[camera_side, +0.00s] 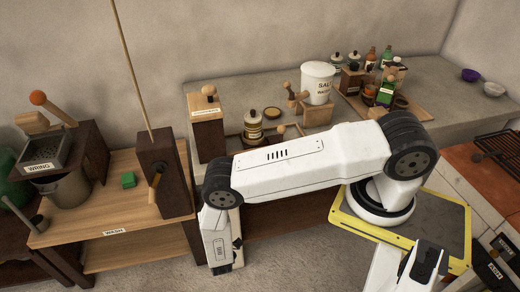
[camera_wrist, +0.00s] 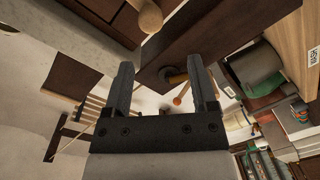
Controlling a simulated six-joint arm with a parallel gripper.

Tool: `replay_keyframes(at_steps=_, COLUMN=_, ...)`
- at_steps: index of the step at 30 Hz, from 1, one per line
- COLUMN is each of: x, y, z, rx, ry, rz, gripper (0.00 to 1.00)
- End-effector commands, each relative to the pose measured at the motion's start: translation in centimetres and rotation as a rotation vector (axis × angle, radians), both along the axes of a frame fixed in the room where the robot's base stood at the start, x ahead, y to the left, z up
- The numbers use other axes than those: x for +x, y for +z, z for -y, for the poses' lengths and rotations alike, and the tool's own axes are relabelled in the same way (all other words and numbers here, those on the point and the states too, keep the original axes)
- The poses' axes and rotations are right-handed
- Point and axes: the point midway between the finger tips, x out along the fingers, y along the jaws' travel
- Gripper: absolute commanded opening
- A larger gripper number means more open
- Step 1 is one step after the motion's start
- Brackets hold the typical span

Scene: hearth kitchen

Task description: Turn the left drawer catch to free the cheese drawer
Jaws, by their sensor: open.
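My gripper (camera_wrist: 160,65) is open and its jaws hold nothing. In the wrist view, a pale wooden knob (camera_wrist: 150,15) sticks out beside a dark brown front at the top, beyond the fingertips and apart from them. I cannot tell whether the knob or the peg is the left catch. The cheese drawer cannot be picked out by any label. In the side view, my arm covers much of the counter front, and the fingertips are hidden.
The counter above my arm carries a wooden box (camera_side: 206,130), a jar (camera_side: 252,126) and a salt crock (camera_side: 317,82).

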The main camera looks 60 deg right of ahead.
Motion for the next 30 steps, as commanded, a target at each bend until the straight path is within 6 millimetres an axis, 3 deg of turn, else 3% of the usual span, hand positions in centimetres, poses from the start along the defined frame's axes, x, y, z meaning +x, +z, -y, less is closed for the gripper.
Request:
replay_keyframes(at_steps=6, x=-1.8, y=-1.0, z=0.5, rx=-0.078, ry=-0.027, rz=0.006, gripper=0.74)
replay_keyframes(at_steps=14, x=-1.8, y=-1.0, z=0.6, rx=-0.082, ry=-0.03, rz=0.007, gripper=0.74)
replay_keyframes(at_steps=30, x=1.4, y=-0.9, z=3.9, rx=-0.08, ry=-0.032, rz=0.007, gripper=0.74)
